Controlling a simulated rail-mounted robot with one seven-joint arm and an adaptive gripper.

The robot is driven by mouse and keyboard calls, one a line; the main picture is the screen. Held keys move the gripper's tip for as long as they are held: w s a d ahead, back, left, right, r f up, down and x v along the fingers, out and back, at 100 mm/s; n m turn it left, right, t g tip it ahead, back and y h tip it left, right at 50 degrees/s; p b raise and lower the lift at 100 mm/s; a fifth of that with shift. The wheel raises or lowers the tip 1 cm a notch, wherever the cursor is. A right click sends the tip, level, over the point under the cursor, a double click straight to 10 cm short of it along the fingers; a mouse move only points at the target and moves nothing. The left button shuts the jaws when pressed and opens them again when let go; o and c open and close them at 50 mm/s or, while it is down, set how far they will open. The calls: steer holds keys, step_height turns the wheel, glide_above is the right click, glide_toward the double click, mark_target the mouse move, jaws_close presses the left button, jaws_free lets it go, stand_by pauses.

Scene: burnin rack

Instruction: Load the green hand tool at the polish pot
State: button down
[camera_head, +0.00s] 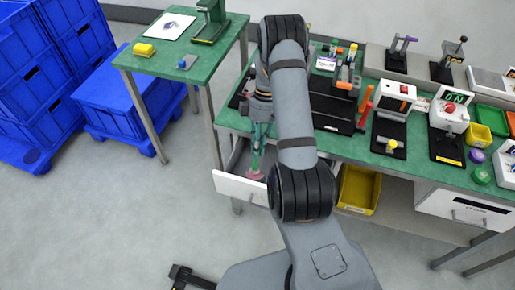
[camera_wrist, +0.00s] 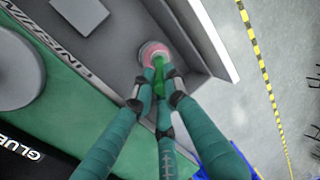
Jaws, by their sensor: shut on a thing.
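My gripper (camera_head: 257,150) hangs over the open drawer at the left end of the green bench. In the wrist view its teal fingers (camera_wrist: 158,94) are closed around a bright green hand tool (camera_wrist: 158,76). The tool points toward a round pink and white pot (camera_wrist: 153,50) in the drawer; its far end meets or overlaps the pot's pink middle. I cannot tell how deep it reaches. In the head view the pink pot (camera_head: 255,173) shows below the fingers, and the tool is hard to tell from the teal fingers.
The white drawer front (camera_head: 240,189) stands pulled out, its wall close beside the pot. The green bench (camera_head: 362,148) holds tools and fixtures to the right. A yellow bin (camera_head: 358,190) sits beneath it. A green side table (camera_head: 170,62) and blue crates (camera_head: 105,105) stand left.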

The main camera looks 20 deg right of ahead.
steer(key=shift+r+p, duration=2.15)
steer(key=shift+r, duration=0.95)
